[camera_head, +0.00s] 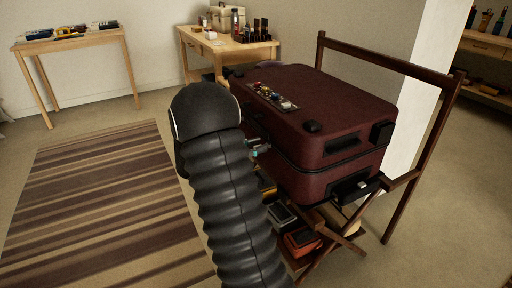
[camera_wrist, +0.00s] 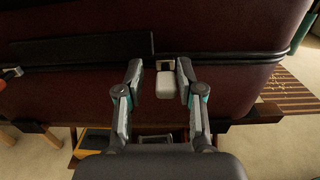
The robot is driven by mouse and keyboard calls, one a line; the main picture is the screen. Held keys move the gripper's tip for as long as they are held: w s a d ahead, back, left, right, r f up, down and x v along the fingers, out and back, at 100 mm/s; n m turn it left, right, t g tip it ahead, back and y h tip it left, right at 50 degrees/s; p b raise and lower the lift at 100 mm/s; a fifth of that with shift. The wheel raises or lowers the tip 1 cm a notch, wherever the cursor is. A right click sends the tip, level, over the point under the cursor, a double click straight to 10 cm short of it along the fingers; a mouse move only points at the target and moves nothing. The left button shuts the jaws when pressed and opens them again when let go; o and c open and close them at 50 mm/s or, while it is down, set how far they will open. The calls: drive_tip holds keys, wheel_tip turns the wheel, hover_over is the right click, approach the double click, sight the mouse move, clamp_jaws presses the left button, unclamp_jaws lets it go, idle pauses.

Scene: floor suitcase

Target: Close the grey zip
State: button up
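A dark red suitcase (camera_head: 325,112) lies flat on a wooden folding rack, its lid down. In the wrist view the suitcase side (camera_wrist: 235,85) fills most of the picture, with a dark zip seam (camera_wrist: 235,57) running across it. A small pale grey zip pull (camera_wrist: 166,84) hangs below its slider on the seam. My gripper (camera_wrist: 160,72) is open, one finger on each side of the pull, with gaps visible between fingers and pull. In the head view my gripper (camera_head: 257,148) is at the suitcase's near side, largely hidden by my arm.
The rack's wooden frame (camera_head: 429,125) rises behind the suitcase. Boxes and an orange item (camera_head: 300,242) lie on the shelf below. Small items (camera_head: 273,97) sit on the lid. A striped rug (camera_head: 90,190) covers open floor at left; two tables stand behind.

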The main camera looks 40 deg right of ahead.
drive_tip(key=shift+s, duration=0.1)
drive_tip(key=v, duration=1.2)
idle(0.5)
